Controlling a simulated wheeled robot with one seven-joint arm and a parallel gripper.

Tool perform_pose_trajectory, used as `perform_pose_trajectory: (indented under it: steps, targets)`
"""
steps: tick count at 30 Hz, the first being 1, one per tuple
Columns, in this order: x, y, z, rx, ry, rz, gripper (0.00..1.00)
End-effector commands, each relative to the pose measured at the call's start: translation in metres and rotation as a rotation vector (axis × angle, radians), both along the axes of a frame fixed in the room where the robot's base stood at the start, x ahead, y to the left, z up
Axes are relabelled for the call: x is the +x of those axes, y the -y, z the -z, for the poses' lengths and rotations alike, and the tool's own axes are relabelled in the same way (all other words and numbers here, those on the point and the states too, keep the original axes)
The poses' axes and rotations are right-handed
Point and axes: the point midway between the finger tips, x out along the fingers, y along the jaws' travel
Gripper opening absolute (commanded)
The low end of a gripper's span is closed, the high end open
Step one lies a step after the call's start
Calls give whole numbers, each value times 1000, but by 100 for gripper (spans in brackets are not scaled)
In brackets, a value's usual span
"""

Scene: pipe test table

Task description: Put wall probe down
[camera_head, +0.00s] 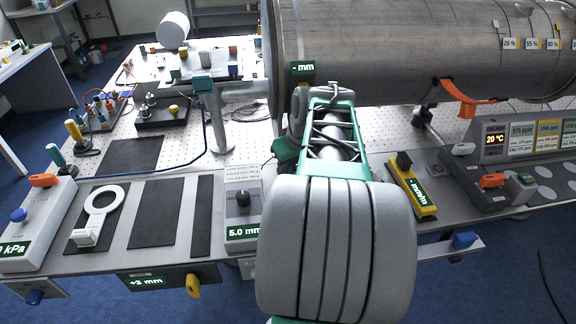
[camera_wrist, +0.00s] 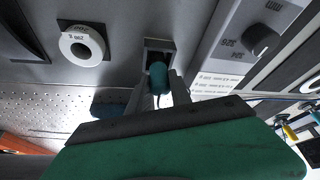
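In the wrist view, my gripper (camera_wrist: 160,90) has its two pale fingers on either side of a teal rounded piece, which I take to be the wall probe (camera_wrist: 158,76). The fingers look closed on it. The probe is at the mouth of a square dark-lined holder (camera_wrist: 152,45); I cannot tell whether it touches the holder. In the head view, my arm hides the fingertips, the probe and the holder. A small "- mm" display (camera_head: 302,67) shows just above my wrist there.
A grey box with a black knob (camera_wrist: 262,40) stands right of the holder; a white ring piece (camera_wrist: 82,46) lies left. In the head view, the large pipe (camera_head: 400,50) spans the back. A yellow "mm/m" device (camera_head: 415,190) lies right of my arm. Dark mats (camera_head: 155,213) lie left.

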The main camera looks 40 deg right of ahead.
Motion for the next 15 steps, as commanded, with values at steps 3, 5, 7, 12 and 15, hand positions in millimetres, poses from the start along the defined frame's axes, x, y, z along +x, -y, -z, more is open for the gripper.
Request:
perform_pose_trajectory:
  steps: [3, 5, 7, 12, 15]
  targets:
    - [0, -1, 0, 1, 0, -1, 34]
    - [0, -1, 0, 1, 0, -1, 39]
    - [0, -1, 0, 1, 0, -1, 45]
    - [0, -1, 0, 1, 0, -1, 46]
    - [0, -1, -2, 0, 0, -1, 46]
